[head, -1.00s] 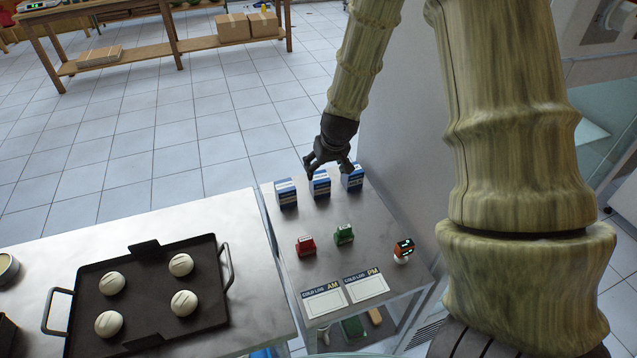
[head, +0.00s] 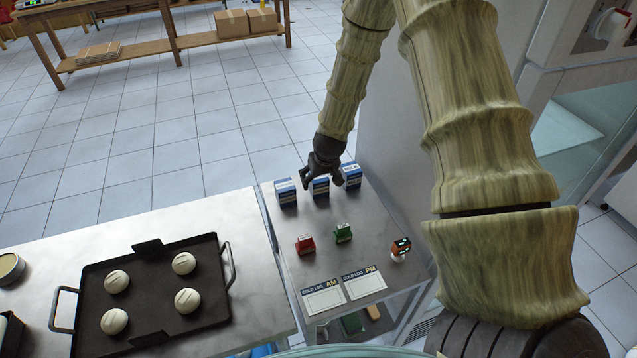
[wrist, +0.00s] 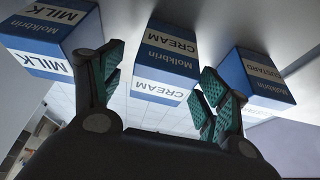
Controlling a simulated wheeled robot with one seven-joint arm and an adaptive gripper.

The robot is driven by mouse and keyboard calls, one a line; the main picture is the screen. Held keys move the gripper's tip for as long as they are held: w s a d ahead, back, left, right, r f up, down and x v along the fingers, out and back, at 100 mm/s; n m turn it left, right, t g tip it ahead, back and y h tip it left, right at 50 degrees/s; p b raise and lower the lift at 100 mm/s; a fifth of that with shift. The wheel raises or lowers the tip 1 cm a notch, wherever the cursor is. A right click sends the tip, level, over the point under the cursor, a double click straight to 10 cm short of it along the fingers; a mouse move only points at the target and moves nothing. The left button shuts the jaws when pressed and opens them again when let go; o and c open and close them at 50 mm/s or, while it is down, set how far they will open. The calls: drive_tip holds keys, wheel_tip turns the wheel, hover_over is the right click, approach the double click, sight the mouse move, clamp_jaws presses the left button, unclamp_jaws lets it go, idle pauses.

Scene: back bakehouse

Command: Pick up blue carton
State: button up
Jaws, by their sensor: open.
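Three blue-and-white cartons stand in a row at the far end of the steel side table. The middle one (head: 320,188) reads CREAM in the wrist view (wrist: 168,62). The right one (head: 352,178) reads MILK in the wrist view (wrist: 45,40), where it appears at left. The left one (head: 286,193) appears at right in the wrist view (wrist: 262,80), its label partly hidden but ending like CUSTARD. My gripper (head: 322,181) is open and empty above the middle carton. In the wrist view its fingers (wrist: 160,88) are spread, with the CREAM carton showing between them.
A black tray (head: 150,338) with pale dough rounds is on the left counter.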

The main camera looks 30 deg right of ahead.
drive_tip(key=shift+w+f, duration=0.15)
drive_tip(key=shift+f, duration=0.05)
drive_tip(key=c, duration=1.2)
drive_tip(key=shift+r, duration=0.1)
drive_tip(key=shift+c, duration=0.2)
